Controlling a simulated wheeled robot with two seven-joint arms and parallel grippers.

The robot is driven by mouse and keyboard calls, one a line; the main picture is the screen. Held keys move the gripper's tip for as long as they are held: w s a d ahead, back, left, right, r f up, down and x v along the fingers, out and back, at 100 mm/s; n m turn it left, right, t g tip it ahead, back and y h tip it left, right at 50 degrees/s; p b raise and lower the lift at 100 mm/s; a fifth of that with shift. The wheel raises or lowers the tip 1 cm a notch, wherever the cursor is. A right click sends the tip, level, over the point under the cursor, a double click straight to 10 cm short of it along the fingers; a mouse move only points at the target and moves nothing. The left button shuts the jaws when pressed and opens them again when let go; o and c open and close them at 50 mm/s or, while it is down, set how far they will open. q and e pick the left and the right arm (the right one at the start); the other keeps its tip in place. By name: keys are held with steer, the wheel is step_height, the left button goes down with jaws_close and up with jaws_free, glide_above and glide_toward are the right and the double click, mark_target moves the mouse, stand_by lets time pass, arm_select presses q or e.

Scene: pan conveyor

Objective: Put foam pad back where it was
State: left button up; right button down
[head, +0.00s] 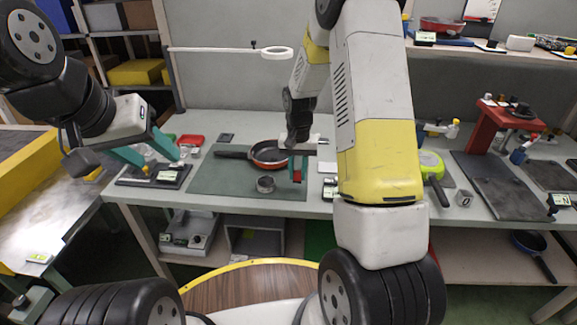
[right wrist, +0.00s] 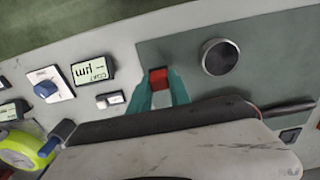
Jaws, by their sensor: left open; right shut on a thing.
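My right gripper (head: 298,178) is shut on a small red block (right wrist: 158,78), which may be the foam pad; I cannot be sure. The block shows between the teal fingers in the right wrist view (right wrist: 158,92). The gripper points down over the right part of the green mat (head: 215,178). Whether the block touches the mat is unclear. My left gripper (head: 164,163) is open and empty, above a dark tray (head: 140,180) at the left of the bench. No other foam pad can be made out.
A red pan (head: 268,153) lies at the back of the mat. A round metal cup (head: 265,184) stands left of my right gripper; it also shows in the right wrist view (right wrist: 219,57). A display box (right wrist: 92,70) and a blue-knobbed switch (right wrist: 48,88) stand beside the mat.

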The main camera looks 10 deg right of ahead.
steer(key=shift+f, duration=1.75)
steer(key=shift+f, duration=0.15)
steer(key=c, duration=1.2)
jaws_free()
step_height(320, 180, up, 12)
steer(key=shift+r, duration=0.2)
step_height(320, 180, up, 7)
steer(key=t, duration=0.1)
glide_above(297, 180)
steer(key=s, duration=0.3)
steer(key=s+a+r+n+t+y, duration=0.1)
steer(key=s+r+n+t+y, duration=0.15)
steer(key=s+r, duration=0.8)
steer(key=s+r+n+t, duration=0.1)
steer(key=s+t, duration=0.1)
steer(key=s, duration=0.7)
steer(key=shift+s+a+r+t, duration=0.25)
steer(key=shift+s+a+t, duration=0.1)
steer(key=shift+s+a, duration=0.1)
